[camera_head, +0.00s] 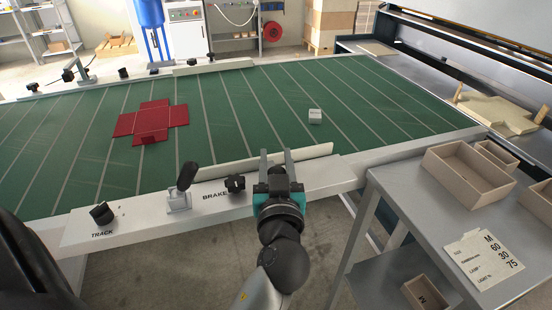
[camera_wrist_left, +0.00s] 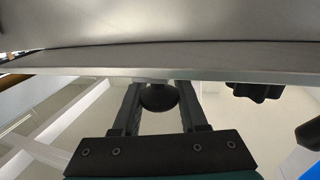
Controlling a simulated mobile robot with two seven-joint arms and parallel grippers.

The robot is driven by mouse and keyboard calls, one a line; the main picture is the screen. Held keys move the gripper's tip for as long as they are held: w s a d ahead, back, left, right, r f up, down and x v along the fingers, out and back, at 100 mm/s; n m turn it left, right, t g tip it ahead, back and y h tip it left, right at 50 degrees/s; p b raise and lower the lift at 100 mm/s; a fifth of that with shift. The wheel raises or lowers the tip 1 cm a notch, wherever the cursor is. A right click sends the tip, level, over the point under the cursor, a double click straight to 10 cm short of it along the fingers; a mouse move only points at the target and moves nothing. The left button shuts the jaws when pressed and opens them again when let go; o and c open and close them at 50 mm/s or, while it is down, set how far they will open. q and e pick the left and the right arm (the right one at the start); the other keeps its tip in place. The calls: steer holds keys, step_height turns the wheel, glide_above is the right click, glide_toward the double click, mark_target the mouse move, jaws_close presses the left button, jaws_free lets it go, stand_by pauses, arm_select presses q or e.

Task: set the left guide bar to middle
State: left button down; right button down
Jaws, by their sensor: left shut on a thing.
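A pale guide bar (camera_head: 215,171) runs along the near edge of the green belt (camera_head: 230,110). My left gripper (camera_head: 277,158) is at the near rail, by the right part of this bar. In the left wrist view a round black knob (camera_wrist_left: 158,97) sits between the fingers of my left gripper (camera_wrist_left: 160,105), under the edge of the rail (camera_wrist_left: 110,72). The gripper is shut on this knob. In the head view the gripper hides the knob. A second pale bar (camera_head: 213,67) lies along the far edge of the belt. My right gripper is not in view.
A black brake knob (camera_head: 235,183), a lever (camera_head: 182,185) and a track knob (camera_head: 102,213) stand on the near rail, left of the gripper. A red box blank (camera_head: 152,121) and a small grey block (camera_head: 315,116) lie on the belt. A side table (camera_head: 400,205) with trays stands right.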

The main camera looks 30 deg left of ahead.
mark_target(271, 162)
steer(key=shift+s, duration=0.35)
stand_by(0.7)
arm_select(q)
steer(key=shift+w+a, duration=1)
steer(key=shift+a, duration=0.2)
steer(key=c, duration=0.8)
jaws_free()
steer(key=o, duration=0.4)
steer(key=shift+c, duration=0.2)
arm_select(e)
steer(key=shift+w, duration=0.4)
arm_select(q)
steer(key=shift+s+d, duration=0.1)
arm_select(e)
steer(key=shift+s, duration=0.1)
